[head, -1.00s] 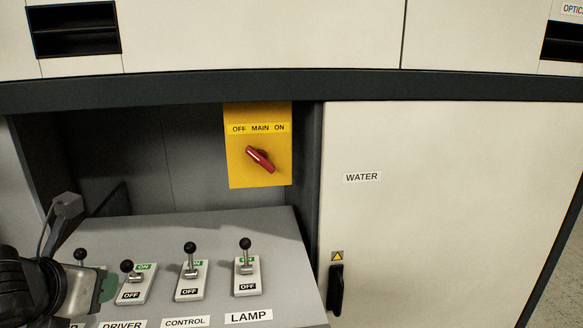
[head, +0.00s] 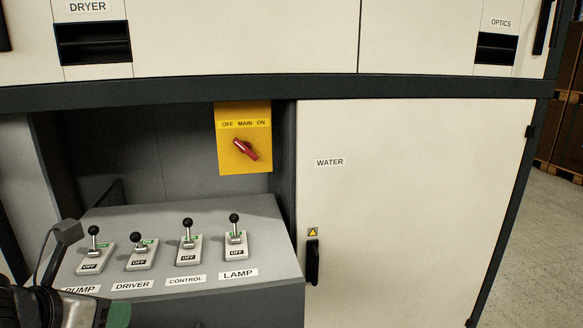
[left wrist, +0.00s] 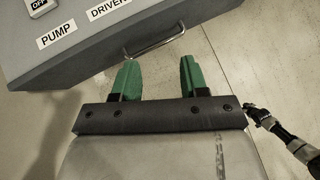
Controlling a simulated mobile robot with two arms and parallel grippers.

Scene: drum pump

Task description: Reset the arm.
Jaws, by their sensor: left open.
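My left gripper (head: 118,314) is at the bottom left corner of the head view, mostly cut off, with one green fingertip showing. In the left wrist view its two green fingers (left wrist: 160,78) are apart with nothing between them. It is below and in front of the sloped grey switch panel (head: 205,300), touching no lever. The pump lever (head: 94,231), control lever (head: 187,224) and lamp lever (head: 234,219) stand tall. The driver lever (head: 138,238) sits lower, with its green ON mark visible behind it.
A metal drawer handle (left wrist: 155,45) is just ahead of the left fingers. A dark jointed arm part (left wrist: 290,140), probably mine, is at right. Floor is open at far right.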

